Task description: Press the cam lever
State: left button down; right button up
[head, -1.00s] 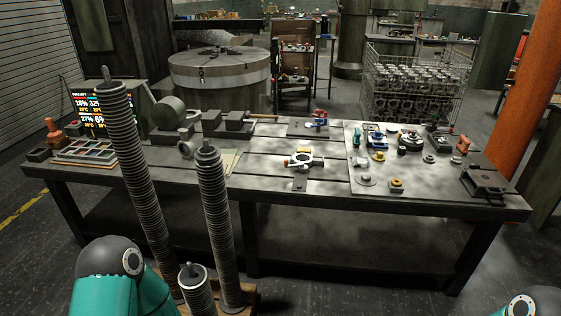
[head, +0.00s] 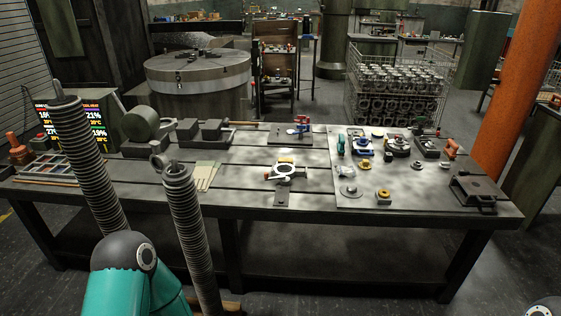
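The cam lever is too small to single out with certainty. Neither of my grippers shows. Teal and black parts of my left arm show at the lower left, and a small part of my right arm shows in the lower right corner.
Tall ribbed posts (head: 83,165) (head: 190,235) stand between me and the bench's left side. A light plate (head: 398,190) with several small parts covers the right of the bench. A dark block fixture (head: 473,192) sits at the right end. An orange column (head: 526,95) stands behind.

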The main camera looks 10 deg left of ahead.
aim_at(285, 181)
jog(key=z, duration=0.2)
jog(key=i, duration=1.35)
jog(key=u, duration=0.35)
